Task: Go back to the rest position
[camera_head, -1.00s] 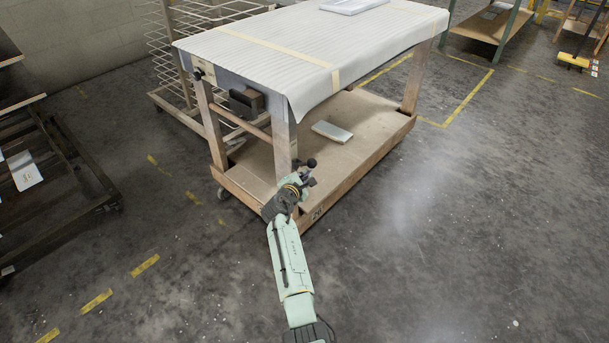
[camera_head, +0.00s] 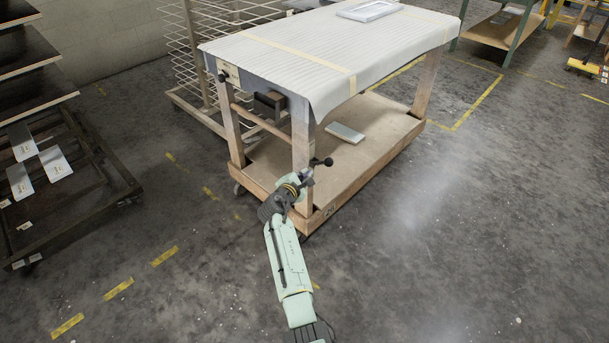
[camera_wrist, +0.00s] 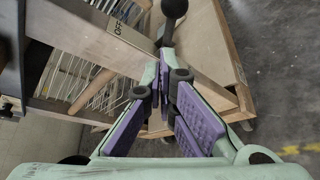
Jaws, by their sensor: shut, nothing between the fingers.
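My gripper (camera_head: 304,181) is at the end of my pale green arm, in front of the near corner leg of the padded cart (camera_head: 352,91). In the wrist view, my gripper (camera_wrist: 166,92) shows its purple-padded fingers shut with nothing between them. A dark ball on a short rod (camera_head: 328,161) shows just beyond the fingers. It also shows in the wrist view (camera_wrist: 175,8), but I cannot tell what it is fixed to. The cart's wooden frame (camera_wrist: 205,50) is close ahead of the fingers; whether they touch it is unclear.
A pale frame (camera_head: 370,10) lies on the cart top and a light block (camera_head: 344,133) on its lower shelf. A wire rack (camera_head: 190,50) stands behind left. A dark shelf rack (camera_head: 85,170) stands left. Floor at right is clear.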

